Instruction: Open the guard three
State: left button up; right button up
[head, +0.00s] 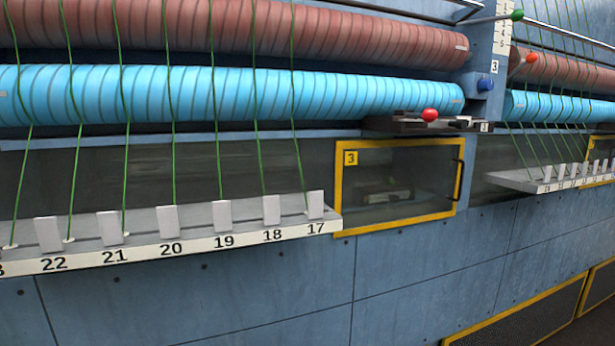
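Guard three (348,212) is a clear panel in a yellow frame, set in the blue machine front right of centre in the head view. A yellow label with a 3 (351,158) is at its top left corner. A dark handle (457,180) stands upright at its right edge. The panel looks closed, flush in the wall. Behind it a dim object with a green part is visible. Neither of my grippers is in view.
A white numbered ledge (165,248) with upright white tabs juts out left of the guard. Another ledge (560,180) juts out at the right. A red knob (429,115) sits above the guard. Green cords run down from the rollers.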

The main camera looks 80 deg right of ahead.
aim_at(351, 156)
jog(key=z, duration=3.35)
